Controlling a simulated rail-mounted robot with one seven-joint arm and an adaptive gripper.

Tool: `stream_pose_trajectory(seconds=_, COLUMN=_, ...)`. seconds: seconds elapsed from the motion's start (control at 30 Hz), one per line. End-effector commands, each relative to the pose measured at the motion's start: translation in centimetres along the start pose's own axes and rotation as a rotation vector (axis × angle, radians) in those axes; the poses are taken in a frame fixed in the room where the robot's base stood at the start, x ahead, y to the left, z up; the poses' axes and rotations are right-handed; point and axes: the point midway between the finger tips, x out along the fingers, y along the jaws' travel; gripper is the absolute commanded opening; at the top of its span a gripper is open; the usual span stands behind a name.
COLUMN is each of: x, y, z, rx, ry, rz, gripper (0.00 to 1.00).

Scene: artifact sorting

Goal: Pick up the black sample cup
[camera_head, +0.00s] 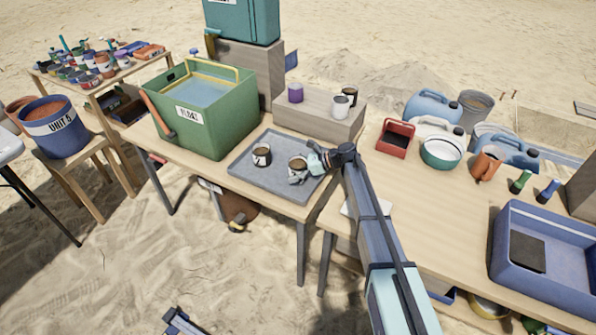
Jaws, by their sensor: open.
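Two small cups with brown contents stand upright on a grey tray (245,173). The left cup (261,155) looks black with a pale label. The right cup (297,166) looks pale or grey and is partly covered by my gripper (311,167). My gripper is open, low over the tray's right side, close beside the right cup; I cannot tell whether it touches it. On a grey-brown block (308,119) behind the tray stand a purple cup (296,93), a white cup (340,107) and a dark cup (350,96) partly hidden behind the white one.
A green water tub (215,135) stands left of the tray. Right of my arm are a red box (396,139), a green-rimmed bowl (442,152), blue jugs (432,106) and a blue bin (505,245). The tray's front left is bare.

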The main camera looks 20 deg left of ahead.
Motion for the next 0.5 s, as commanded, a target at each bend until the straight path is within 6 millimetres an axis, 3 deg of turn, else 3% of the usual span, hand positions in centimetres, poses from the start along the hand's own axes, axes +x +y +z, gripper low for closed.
stream_pose_trajectory(seconds=0.03, x=-0.01, y=0.0, z=0.0, rx=0.0, ry=0.0, rz=0.0, gripper=0.95)
stream_pose_trajectory(seconds=0.23, x=-0.02, y=0.01, z=0.01, rx=0.0, ry=0.0, rz=0.0, gripper=0.24)
stream_pose_trajectory(seconds=0.27, x=-0.02, y=0.01, z=0.01, rx=0.0, ry=0.0, rz=0.0, gripper=0.19)
stream_pose_trajectory(seconds=0.5, x=-0.03, y=0.01, z=0.06, rx=0.0, ry=-0.001, rz=0.0, gripper=0.18)
